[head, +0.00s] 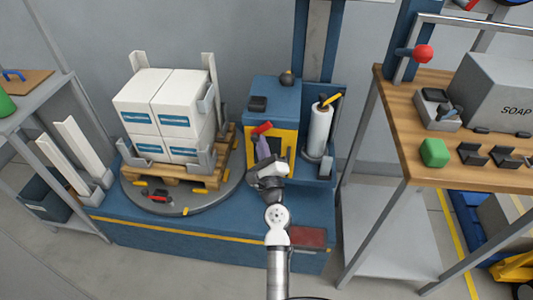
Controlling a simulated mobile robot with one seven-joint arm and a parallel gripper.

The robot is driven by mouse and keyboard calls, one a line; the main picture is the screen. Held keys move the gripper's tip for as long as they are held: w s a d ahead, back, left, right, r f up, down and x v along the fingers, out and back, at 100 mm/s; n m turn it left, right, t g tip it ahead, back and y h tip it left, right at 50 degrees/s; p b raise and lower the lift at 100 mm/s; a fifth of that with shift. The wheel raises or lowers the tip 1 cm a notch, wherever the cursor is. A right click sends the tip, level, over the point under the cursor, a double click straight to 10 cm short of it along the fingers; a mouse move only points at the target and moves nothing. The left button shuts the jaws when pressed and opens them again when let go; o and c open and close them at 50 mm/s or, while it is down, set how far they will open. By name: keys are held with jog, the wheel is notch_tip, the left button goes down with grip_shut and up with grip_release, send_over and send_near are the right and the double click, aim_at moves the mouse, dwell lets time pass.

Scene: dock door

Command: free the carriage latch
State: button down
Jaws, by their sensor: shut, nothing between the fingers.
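The carriage (273,92) is a blue box with a yellow front frame (285,135), beside the mast at the back centre. A red handle (262,128) sticks out at its upper left front; it looks like the latch, though no label shows. My gripper (267,161) is shut and empty in front of the yellow frame, a little below the red handle. The wrist and gripper cover the lower part of the frame. A dull purple strip (263,147) shows between gripper and handle; I cannot tell whether they touch.
White boxes (150,92) on a wooden pallet stand on the round turntable (180,207) at left, with white corner posts around them. A white film roll (319,130) stands right of the carriage. A wooden workbench (400,120) with a red-knobbed lever (423,54) is at right.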

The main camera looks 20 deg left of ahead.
jog(key=m+t+h+b, duration=0.1)
jog(key=m, duration=0.1)
jog(key=a+m+t+b, duration=0.1)
jog(key=m, duration=0.1)
jog(key=a+r+m+t+h+b, duration=0.1)
jog(key=m, duration=0.2)
jog(key=shift+s+h, duration=0.25)
jog(key=shift+h, duration=0.05)
jog(key=shift+s+d+f, duration=0.1)
jog(key=shift+f, duration=0.05)
